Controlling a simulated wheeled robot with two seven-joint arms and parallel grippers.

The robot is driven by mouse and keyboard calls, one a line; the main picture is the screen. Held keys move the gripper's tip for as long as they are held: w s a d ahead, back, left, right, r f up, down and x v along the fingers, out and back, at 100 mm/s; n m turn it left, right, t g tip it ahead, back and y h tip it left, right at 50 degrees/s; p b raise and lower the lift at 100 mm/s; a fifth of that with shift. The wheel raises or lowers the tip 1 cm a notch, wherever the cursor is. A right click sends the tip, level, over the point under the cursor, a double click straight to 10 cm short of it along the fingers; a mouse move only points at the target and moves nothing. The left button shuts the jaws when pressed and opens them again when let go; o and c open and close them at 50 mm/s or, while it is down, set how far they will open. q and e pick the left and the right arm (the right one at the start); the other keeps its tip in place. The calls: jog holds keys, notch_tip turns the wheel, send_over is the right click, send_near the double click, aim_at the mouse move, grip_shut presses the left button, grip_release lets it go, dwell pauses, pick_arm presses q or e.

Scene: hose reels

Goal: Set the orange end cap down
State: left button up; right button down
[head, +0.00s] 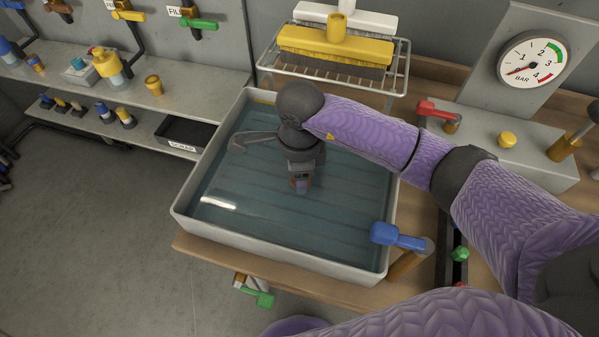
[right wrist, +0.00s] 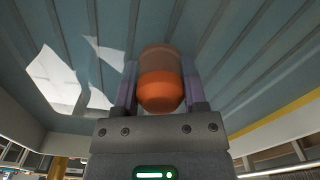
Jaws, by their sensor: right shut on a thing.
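The orange end cap (right wrist: 161,92) sits between the two purple fingers of my right gripper (right wrist: 160,85) in the right wrist view. Its near part is bright orange and its far part looks duller and brownish. In the head view my right gripper (head: 301,184) points down into the water-filled tub (head: 279,254), near the tub's middle, and is shut on the cap. I cannot tell whether the cap touches the tub's ribbed floor. My left gripper is not in view.
A blue-handled valve (head: 398,237) stands at the tub's front right corner. A wire rack (head: 332,72) with brushes is behind the tub. A pressure gauge (head: 532,58) and red-handled valve (head: 438,112) are at right. A black bin (head: 186,134) sits on the left shelf. Much of the tub is clear.

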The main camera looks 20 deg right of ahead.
jog(key=shift+r, duration=0.1)
jog(key=shift+f, duration=0.2)
jog(key=shift+c, duration=0.7)
grip_release()
jog(key=shift+r, duration=0.1)
jog(key=shift+r, duration=0.4)
notch_tip(320, 180, up, 12)
jog(key=p, duration=0.3)
jog(key=shift+f, duration=0.25)
jog(key=shift+r, duration=0.1)
